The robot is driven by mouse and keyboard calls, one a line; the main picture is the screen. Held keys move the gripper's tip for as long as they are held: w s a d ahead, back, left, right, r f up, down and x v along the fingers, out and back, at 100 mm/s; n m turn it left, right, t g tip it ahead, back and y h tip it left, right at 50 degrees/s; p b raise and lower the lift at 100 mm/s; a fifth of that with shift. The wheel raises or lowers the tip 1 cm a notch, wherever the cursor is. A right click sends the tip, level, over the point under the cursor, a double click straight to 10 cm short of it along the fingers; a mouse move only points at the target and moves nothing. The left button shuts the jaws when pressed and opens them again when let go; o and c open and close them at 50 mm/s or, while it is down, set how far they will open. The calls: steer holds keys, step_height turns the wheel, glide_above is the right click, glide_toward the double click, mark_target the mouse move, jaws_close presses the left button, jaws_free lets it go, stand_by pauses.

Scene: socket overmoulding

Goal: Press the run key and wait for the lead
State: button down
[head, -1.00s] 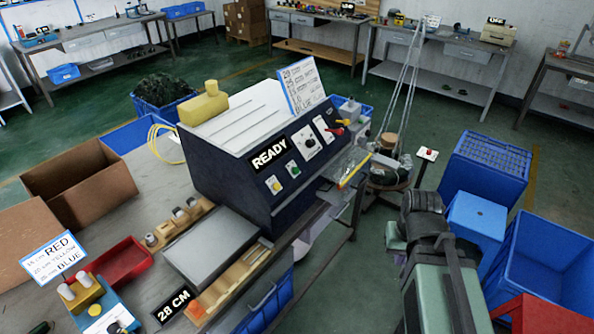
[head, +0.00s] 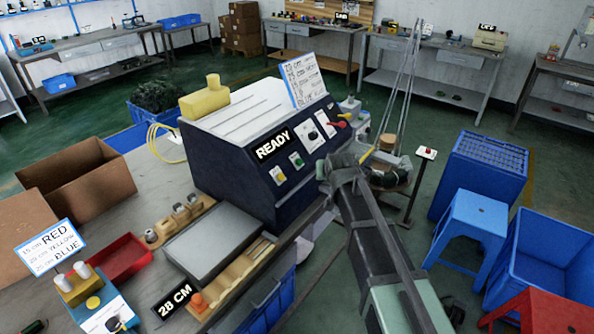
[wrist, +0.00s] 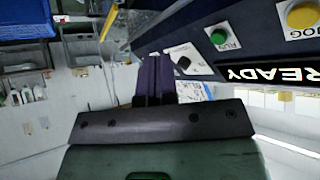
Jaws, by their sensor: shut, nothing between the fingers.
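The dark blue machine (head: 228,160) shows READY on its display (head: 273,145); the display also shows in the wrist view (wrist: 268,73). The green RUN key (head: 296,160) sits on the sloped panel, right of the yellow JOG key (head: 279,175). In the wrist view the RUN key (wrist: 218,37) is right of my gripper (wrist: 154,62), and the JOG key (wrist: 302,15) is farther right. My gripper's purple fingers are shut and empty, apart from the RUN key. In the head view my arm's end is right of the keys; its fingertips are hard to make out. I see no finished lead.
Blue crates (head: 540,255) and a blue stool (head: 470,215) stand at the right.

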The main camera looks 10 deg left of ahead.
mark_target(299, 162)
steer(key=w+a+r+t+y, duration=0.1)
steer(key=w+a+r+t, duration=0.1)
steer(key=w+r+t, duration=0.2)
steer(key=shift+w+r+m+y, duration=0.3)
steer(key=shift+r, duration=0.3)
steer(key=shift+a+f, duration=0.1)
steer(key=shift+a, duration=0.05)
steer(key=w+a+f+b, duration=0.3)
steer(key=a+f+b, duration=0.2)
steer(key=f+b, duration=0.1)
steer(key=shift+a, duration=0.3)
stand_by(1.4)
steer(key=shift+w+a+f, duration=0.15)
steer(key=shift+a+f, duration=0.1)
steer(key=shift+a, duration=0.05)
